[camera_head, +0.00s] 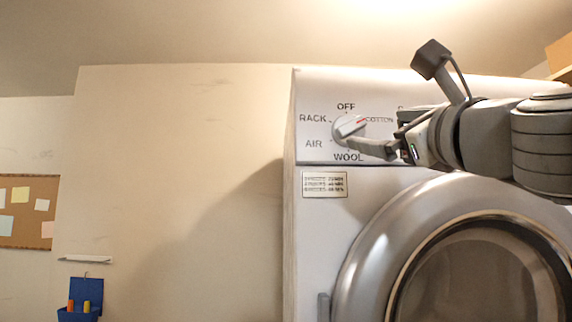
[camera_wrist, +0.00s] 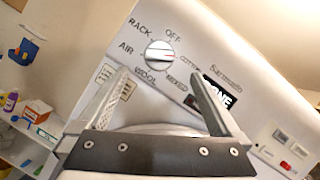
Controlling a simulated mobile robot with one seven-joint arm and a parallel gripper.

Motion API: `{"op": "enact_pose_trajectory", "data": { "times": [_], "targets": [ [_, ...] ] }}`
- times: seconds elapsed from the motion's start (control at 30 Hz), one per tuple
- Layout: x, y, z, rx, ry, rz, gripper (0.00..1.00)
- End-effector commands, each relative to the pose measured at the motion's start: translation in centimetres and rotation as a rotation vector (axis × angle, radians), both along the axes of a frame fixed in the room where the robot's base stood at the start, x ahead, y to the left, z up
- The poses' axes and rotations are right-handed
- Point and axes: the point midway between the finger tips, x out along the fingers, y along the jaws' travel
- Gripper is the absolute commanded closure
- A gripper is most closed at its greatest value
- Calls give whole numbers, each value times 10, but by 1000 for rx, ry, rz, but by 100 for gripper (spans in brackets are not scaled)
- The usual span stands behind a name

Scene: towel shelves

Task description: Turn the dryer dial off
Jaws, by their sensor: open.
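The dial also shows in the wrist view (camera_wrist: 159,54), fully visible. My gripper (camera_head: 373,138) is at the dial's lower right in the head view, and one finger overlaps the dial's lower edge. In the wrist view my gripper (camera_wrist: 158,77) is open and empty, its fingertips below the dial on either side. Contact cannot be told.
The dryer (camera_head: 305,240) has a round door (camera_head: 375,245) below the panel. The wrist view shows a dark display (camera_wrist: 217,98) and a red button (camera_wrist: 285,165) at right. Shelves with bottles and boxes (camera_wrist: 36,111) stand at left. A corkboard (camera_head: 30,228) hangs far left.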

Motion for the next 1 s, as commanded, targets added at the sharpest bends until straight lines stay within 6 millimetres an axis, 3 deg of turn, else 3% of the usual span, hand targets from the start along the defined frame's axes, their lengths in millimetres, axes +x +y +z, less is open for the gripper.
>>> {"op": "enact_pose_trajectory", "data": {
  "times": [0.3,0.5,0.93,1.0],
  "targets": [
    [57,12,20,-1,2,2,0],
    [78,16,28,-1,1,0,0],
    [86,18,31,-1,0,0,0],
    [86,18,30,-1,0,0,11]
  ]
}}
